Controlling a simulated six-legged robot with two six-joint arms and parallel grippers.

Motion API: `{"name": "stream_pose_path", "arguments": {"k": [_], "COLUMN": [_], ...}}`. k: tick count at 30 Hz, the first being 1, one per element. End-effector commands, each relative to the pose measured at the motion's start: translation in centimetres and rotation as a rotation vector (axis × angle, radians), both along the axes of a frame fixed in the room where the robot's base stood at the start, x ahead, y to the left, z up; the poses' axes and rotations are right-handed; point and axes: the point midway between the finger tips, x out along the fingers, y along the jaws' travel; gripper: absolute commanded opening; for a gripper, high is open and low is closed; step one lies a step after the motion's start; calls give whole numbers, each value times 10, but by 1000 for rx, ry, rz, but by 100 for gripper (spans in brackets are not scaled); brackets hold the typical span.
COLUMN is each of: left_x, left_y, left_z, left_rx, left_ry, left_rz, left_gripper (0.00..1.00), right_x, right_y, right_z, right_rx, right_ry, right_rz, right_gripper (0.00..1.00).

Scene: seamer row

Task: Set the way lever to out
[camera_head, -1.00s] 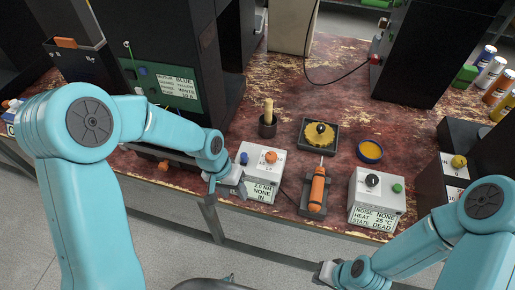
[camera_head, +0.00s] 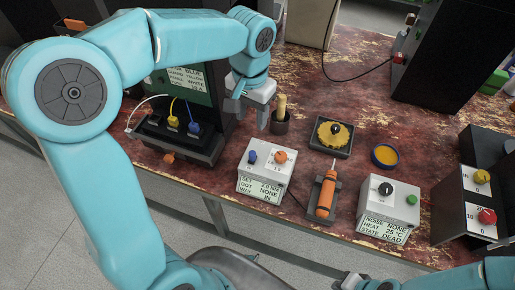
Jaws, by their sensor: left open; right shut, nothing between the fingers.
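A small white control box (camera_head: 266,170) stands near the table's front edge, with a blue lever or knob (camera_head: 252,157) on its left and an orange knob (camera_head: 281,157) on its right. Its label (camera_head: 260,189) reads SET 2.0 NM, GOT NONE, WAY IN. Which control is the way lever is not marked legibly; the blue one looks most like it. My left gripper (camera_head: 262,120) is open and empty, behind the box and beside the dark cup with a wooden handle. My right gripper (camera_head: 347,283) is shut and empty at the bottom edge, partly cut off, in front of the table.
The dark cup (camera_head: 280,124) stands close to my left gripper. An orange screwdriver (camera_head: 325,195) lies in a cradle right of the box. A yellow gear (camera_head: 333,134), a yellow-filled dish (camera_head: 385,156) and a second white box (camera_head: 388,207) are further right. A cable tray (camera_head: 180,140) is left.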

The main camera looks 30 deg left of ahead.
Motion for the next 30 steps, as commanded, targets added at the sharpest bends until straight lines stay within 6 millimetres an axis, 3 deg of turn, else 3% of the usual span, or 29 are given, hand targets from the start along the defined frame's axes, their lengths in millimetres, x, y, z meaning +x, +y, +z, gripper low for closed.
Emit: {"name": "stream_pose_path", "arguments": {"k": [18, 24, 30], "left_x": [0, 2, 2], "left_y": [2, 1, 2], "left_z": [-134, -154, -158], "left_rx": [-3, -3, -2], "left_ry": [6, 2, 2], "left_rz": [2, 0, 0], "left_gripper": [48, 48, 48], "right_x": [0, 0, 0], "right_y": [0, 0, 0], "right_z": [-7, -8, -8], "right_rx": [0, 0, 0], "right_ry": [0, 0, 0], "right_rz": [0, 0, 0], "right_gripper": [0, 0, 0]}}
